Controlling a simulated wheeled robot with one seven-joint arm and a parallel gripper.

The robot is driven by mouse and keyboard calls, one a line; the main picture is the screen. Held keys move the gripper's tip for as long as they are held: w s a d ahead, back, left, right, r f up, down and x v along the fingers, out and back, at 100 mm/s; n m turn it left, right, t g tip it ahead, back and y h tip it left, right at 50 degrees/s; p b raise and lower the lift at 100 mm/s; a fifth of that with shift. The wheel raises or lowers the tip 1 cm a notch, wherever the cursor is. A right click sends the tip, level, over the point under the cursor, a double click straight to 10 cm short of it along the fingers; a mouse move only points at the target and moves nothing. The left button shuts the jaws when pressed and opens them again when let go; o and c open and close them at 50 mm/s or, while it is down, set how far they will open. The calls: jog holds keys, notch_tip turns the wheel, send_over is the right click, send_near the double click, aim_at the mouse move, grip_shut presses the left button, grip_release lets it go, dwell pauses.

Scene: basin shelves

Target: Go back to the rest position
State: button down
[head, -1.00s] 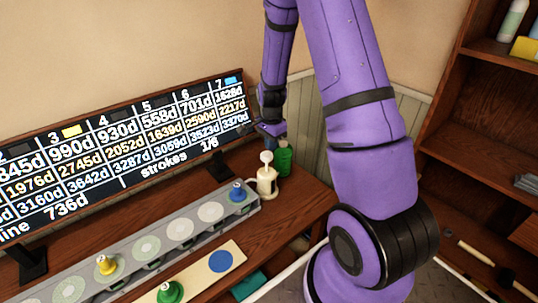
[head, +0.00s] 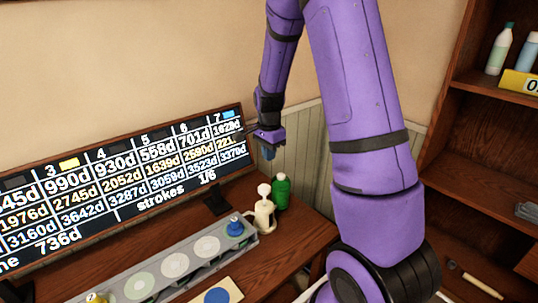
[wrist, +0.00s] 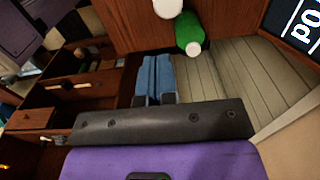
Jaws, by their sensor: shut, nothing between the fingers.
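My gripper (head: 268,151) hangs in the air in the head view, in front of the wall panelling and just right of the scoreboard. In the wrist view its blue fingers (wrist: 154,80) are together with nothing between them. It is apart from the table and everything on it. My purple arm fills the middle and right of the head view.
A scoreboard (head: 140,185) stands at the back of the wooden table (head: 300,228). A grey rail (head: 175,262) holds a blue piece (head: 235,226). A cream pump bottle (head: 264,212) and green bottle (head: 281,190) stand near my gripper. Shelves (head: 485,150) are at right.

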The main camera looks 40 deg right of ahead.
dwell(0.5)
jog(key=s+a+r+n+t, duration=0.1)
jog(key=s+a+r+n, duration=0.35)
jog(key=r, duration=0.45)
jog(key=s+a+r+n+t, duration=0.2)
jog(key=s+a+r+n, duration=0.25)
jog(key=r, duration=0.35)
jog(key=s+a+r+n+t, duration=0.1)
jog(key=s+a+r+n, duration=0.2)
jog(key=s, duration=0.5)
jog(key=s+a+r+n+t, duration=0.1)
jog(key=s+a+r+n, duration=0.2)
jog(key=s, duration=0.6)
jog(key=r+n, duration=0.1)
jog(key=n, duration=0.1)
jog(key=shift+a+r+n, duration=0.2)
jog(key=shift+r+n, duration=0.1)
